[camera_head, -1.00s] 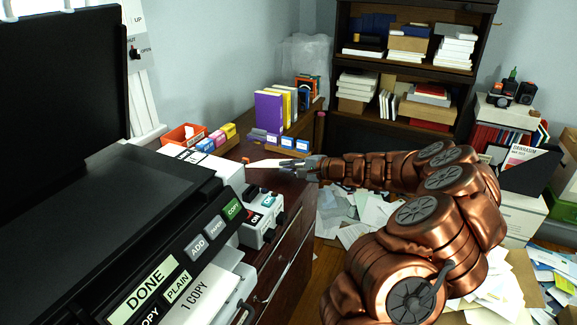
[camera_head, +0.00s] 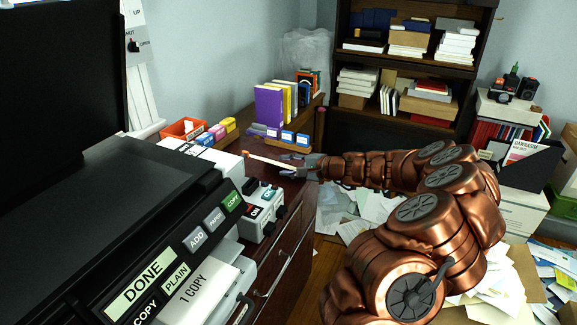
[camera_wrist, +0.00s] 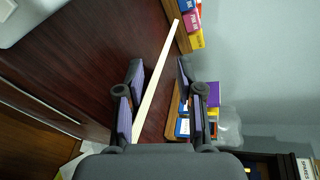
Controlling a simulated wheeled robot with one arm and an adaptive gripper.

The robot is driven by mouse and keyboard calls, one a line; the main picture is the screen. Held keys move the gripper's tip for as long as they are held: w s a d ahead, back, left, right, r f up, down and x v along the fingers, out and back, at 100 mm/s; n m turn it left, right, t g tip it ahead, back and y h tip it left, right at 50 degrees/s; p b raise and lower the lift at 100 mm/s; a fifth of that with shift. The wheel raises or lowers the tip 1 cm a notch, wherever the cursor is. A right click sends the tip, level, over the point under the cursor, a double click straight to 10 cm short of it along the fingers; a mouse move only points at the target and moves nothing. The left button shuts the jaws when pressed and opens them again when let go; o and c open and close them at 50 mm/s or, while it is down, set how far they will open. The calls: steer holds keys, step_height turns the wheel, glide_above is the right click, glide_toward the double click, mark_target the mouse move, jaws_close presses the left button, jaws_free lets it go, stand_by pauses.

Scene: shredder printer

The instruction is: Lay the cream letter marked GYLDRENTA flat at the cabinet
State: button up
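The cream letter (camera_head: 268,161) shows as a thin pale strip, nearly edge-on, over the dark red-brown cabinet (camera_head: 291,245). A small red spot shows at its far end; no marking is readable. In the wrist view the letter (camera_wrist: 160,76) runs slantwise between the fingers, its near end close to the left finger. My gripper (camera_head: 291,163) is at the cabinet's right edge. Its fingers (camera_wrist: 160,95) stand apart, with a wide gap around the letter. I cannot tell whether the letter touches the cabinet top or a finger.
A black copier (camera_head: 110,220) and a white switch box (camera_head: 262,212) stand left of the letter. An orange tray (camera_head: 183,129), small coloured boxes (camera_head: 217,132) and upright binders (camera_head: 270,106) are behind it. Loose papers (camera_head: 365,210) cover the floor to the right.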

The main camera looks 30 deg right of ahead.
steer(key=shift+s, duration=0.1)
steer(key=v, duration=1.2)
steer(key=shift+d, duration=0.1)
stand_by(0.8)
